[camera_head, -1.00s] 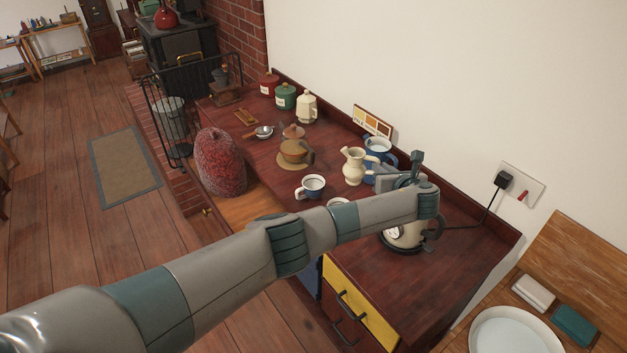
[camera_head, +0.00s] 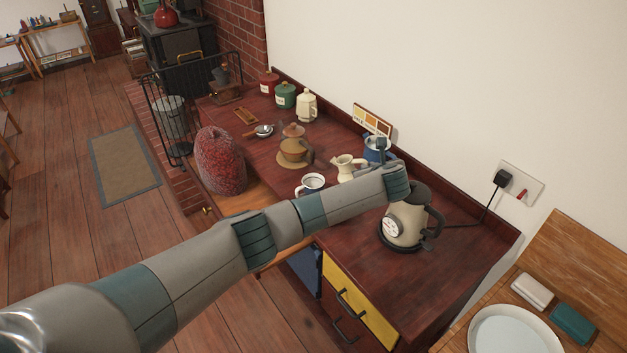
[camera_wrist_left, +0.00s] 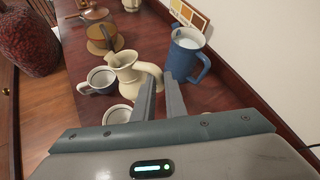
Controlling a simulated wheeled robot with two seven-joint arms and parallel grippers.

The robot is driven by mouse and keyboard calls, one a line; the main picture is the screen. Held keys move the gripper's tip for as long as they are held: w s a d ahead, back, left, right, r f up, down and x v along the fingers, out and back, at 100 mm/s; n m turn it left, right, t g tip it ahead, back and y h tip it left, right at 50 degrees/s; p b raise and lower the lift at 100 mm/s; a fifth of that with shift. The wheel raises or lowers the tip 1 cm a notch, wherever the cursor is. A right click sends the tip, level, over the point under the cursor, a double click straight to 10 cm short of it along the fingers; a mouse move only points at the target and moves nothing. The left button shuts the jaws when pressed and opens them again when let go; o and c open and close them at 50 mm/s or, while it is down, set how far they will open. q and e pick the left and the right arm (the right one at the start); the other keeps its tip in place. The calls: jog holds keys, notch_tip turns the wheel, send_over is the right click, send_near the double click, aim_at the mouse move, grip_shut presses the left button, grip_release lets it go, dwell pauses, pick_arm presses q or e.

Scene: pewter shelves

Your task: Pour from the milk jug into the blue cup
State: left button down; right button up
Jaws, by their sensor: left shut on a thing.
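The cream milk jug (camera_head: 343,165) stands on the dark red counter, its lower part hidden by my left arm. It also shows upright in the left wrist view (camera_wrist_left: 127,72). My left gripper (camera_wrist_left: 158,78) is shut on its handle, one finger at each side. A cup with a white inside and bluish outside (camera_wrist_left: 101,79) stands left of the jug; it shows in the head view too (camera_head: 311,183). A second white-rimmed cup (camera_wrist_left: 117,115) is nearer the wrist, partly hidden. I cannot tell its outer colour. My right gripper is out of view.
A blue pitcher (camera_wrist_left: 187,55) stands close right of the jug. A cream kettle (camera_head: 405,222) is right of my wrist. A brown pot (camera_head: 293,148) stands behind the cups, and a red knitted cover (camera_head: 220,160) is at the left. The counter's right end is clear.

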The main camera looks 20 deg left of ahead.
aim_at(358, 160)
pick_arm(q)
jog(key=a, duration=0.1)
jog(key=a+r+h, duration=0.1)
jog(key=n, duration=0.1)
jog(key=shift+w+a+r+g+h, duration=0.15)
jog(key=shift+w+a+g+h, duration=0.15)
jog(key=shift+a+h, duration=0.1)
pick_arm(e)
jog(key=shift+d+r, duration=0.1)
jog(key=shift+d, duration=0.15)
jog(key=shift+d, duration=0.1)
pick_arm(q)
jog(key=shift+a, duration=0.3)
jog(key=shift+a, duration=0.1)
jog(key=shift+a+r, duration=0.1)
jog(key=shift+a, duration=0.1)
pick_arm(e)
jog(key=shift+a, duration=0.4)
